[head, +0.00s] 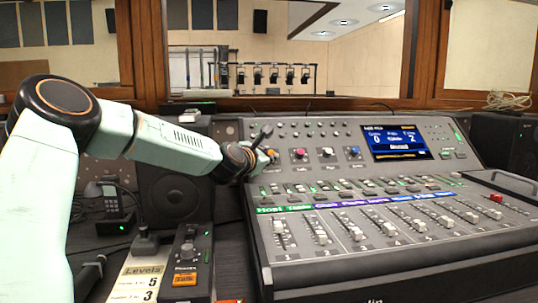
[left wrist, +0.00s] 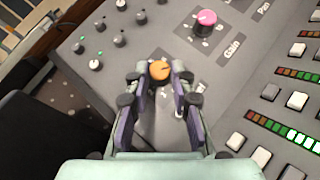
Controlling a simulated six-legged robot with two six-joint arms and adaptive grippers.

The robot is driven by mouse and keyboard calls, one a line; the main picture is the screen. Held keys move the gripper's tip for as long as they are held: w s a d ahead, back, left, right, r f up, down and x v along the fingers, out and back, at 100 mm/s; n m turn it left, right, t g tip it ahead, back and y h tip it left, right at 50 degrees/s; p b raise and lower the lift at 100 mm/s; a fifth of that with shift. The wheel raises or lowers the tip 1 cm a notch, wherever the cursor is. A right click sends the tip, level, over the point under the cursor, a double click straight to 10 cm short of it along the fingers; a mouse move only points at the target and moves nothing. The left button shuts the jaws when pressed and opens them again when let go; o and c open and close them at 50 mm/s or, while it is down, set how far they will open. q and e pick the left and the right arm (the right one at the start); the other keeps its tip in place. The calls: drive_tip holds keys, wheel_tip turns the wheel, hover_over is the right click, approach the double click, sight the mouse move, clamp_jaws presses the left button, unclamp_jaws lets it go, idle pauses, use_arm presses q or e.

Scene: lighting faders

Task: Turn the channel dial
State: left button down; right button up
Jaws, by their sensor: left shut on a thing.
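The channel dial appears to be the orange-capped knob (left wrist: 159,70) at the left end of the console's row of coloured knobs; its label is not readable. A blue screen (head: 396,141) on the console shows a large 0 at left and a 2 at right. My right gripper is not in view.
A pink knob (left wrist: 206,18), a white knob (head: 327,152) and a blue knob (head: 353,152) stand in the same row. Faders (head: 320,231) fill the console's front. A black speaker (head: 176,184) and a small fader box (head: 188,260) lie left of it.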

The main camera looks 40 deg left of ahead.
use_arm(q)
drive_tip(key=shift+a+r+m+g+h+b, duration=0.15)
drive_tip(key=shift+m+g+h+b, duration=0.25)
drive_tip(key=shift+m+h+b, duration=1)
drive_tip(key=shift+m+h+p, duration=0.3)
drive_tip(key=shift+m+h, duration=0.1)
drive_tip(key=shift+m, duration=0.3)
drive_tip(key=c, duration=1.1)
unclamp_jaws()
drive_tip(key=shift+c, duration=0.2)
